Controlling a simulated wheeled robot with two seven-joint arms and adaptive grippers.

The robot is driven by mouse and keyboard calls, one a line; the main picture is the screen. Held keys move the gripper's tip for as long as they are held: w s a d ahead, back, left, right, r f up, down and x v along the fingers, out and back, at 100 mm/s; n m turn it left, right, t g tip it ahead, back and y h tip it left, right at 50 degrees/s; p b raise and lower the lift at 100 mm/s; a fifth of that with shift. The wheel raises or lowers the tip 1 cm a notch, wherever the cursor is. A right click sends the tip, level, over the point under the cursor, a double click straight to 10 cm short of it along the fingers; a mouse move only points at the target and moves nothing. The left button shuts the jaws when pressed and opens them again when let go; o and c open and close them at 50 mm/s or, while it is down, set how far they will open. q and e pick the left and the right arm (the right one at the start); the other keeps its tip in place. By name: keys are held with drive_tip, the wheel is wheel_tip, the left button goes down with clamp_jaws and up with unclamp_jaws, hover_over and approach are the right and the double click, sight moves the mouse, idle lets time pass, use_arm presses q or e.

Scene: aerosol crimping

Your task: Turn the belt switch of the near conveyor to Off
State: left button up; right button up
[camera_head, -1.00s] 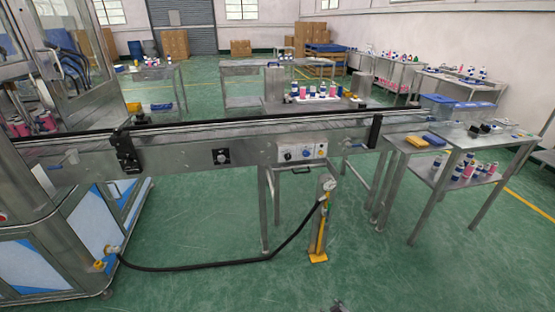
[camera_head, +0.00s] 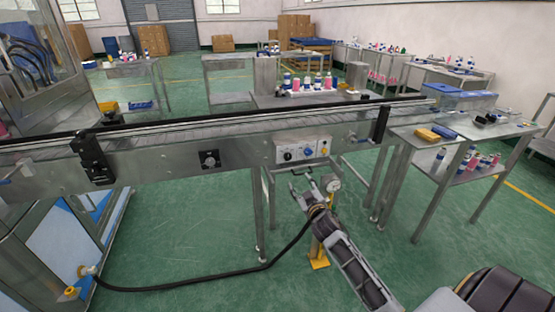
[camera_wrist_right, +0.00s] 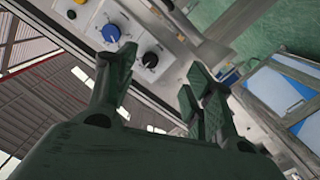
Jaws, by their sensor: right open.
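The near conveyor (camera_head: 140,160) runs across the head view. Its front carries a light control panel (camera_head: 302,150) with a dark knob, a blue knob and a yellow part, and left of it a black plate with a round knob (camera_head: 210,159). Labels are too small to read, so I cannot tell which is the belt switch or its setting. My right gripper (camera_head: 303,182) is open and empty, below and in front of the panel. In the right wrist view the blue knob (camera_wrist_right: 110,33) and black knob (camera_wrist_right: 150,60) lie beyond the open fingers (camera_wrist_right: 160,75). My left gripper is not in view.
A gauge (camera_head: 333,185) on a yellow-footed stand is close beside my right gripper. A black hose (camera_head: 200,287) curves over the floor. A steel table (camera_head: 470,130) with bottles on its lower shelf stands at the right.

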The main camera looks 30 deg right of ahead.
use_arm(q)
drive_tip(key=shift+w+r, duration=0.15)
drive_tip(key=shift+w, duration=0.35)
use_arm(e)
drive_tip(key=r, duration=0.1)
drive_tip(key=w+r, duration=0.1)
drive_tip(key=r, duration=0.1)
drive_tip(key=shift+a+r+t, duration=0.1)
drive_tip(key=shift+a+t, duration=0.1)
drive_tip(key=shift+t, duration=0.1)
drive_tip(key=shift+w, duration=0.1)
approach(288, 158)
drive_tip(key=shift+a+x, duration=0.35)
drive_tip(key=shift+x, duration=1.25)
drive_tip(key=shift+w+d+b, duration=0.3)
drive_tip(key=shift+w, duration=0.2)
drive_tip(key=shift+w+d+b, duration=0.25)
drive_tip(key=shift+w+d, duration=0.05)
drive_tip(key=shift+w, duration=0.2)
drive_tip(key=shift+x, duration=1.2)
drive_tip(key=shift+w+d, duration=0.15)
drive_tip(key=shift+w, duration=0.45)
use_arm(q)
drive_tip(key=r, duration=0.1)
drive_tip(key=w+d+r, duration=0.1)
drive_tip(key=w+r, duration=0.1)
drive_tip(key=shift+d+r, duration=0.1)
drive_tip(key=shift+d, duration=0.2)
use_arm(e)
drive_tip(key=shift+w, duration=0.1)
